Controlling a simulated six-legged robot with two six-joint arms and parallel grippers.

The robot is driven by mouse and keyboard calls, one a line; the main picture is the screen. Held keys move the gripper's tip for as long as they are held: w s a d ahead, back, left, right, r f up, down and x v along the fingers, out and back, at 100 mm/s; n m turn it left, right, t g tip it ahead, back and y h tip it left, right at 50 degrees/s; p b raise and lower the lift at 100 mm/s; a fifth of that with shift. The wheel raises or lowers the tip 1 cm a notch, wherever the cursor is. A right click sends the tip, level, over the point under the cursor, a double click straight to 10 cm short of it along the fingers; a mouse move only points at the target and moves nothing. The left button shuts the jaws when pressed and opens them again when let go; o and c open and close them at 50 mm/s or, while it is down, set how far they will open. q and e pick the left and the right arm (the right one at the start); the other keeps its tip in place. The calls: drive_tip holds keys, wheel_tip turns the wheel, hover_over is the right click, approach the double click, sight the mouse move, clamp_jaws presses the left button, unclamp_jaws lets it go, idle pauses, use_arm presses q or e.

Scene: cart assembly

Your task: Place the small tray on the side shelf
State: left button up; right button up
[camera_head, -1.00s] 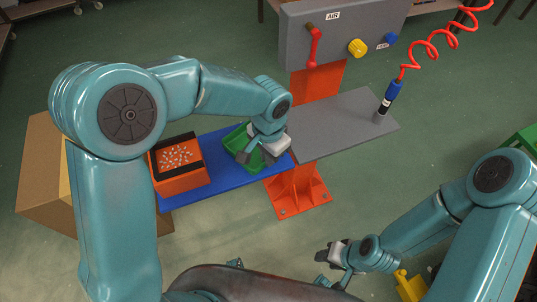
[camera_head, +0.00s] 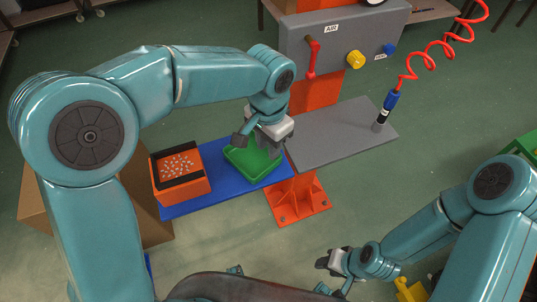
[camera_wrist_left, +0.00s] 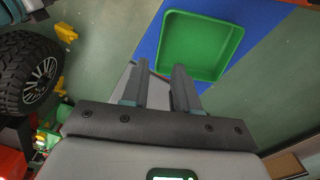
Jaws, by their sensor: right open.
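The small green tray (camera_head: 254,168) sits on the blue side shelf (camera_head: 215,199), at its right end by the grey plate; it also shows in the left wrist view (camera_wrist_left: 203,48), empty and on the blue surface (camera_wrist_left: 262,22). My left gripper (camera_head: 274,150) is over the tray's right rim. In the left wrist view its two fingers (camera_wrist_left: 160,72) stand apart with nothing between them, and the right finger overlaps the tray's near edge in the picture. Whether it touches the rim I cannot tell. My right gripper (camera_head: 325,260) is open and empty, low at the front, away from the shelf.
An orange bin (camera_head: 181,186) with small pale parts stands on the shelf's left half. The grey plate (camera_head: 345,130) holds a blue-handled tool (camera_head: 386,105) on a red coiled hose. A grey panel (camera_head: 340,42) with knobs rises behind. A cardboard box (camera_head: 35,200) stands left.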

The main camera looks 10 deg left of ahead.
use_arm(q)
wheel_tip(320, 180, up, 3)
drive_tip(key=shift+f, duration=0.1)
drive_tip(key=shift+s, duration=0.1)
idle(0.5)
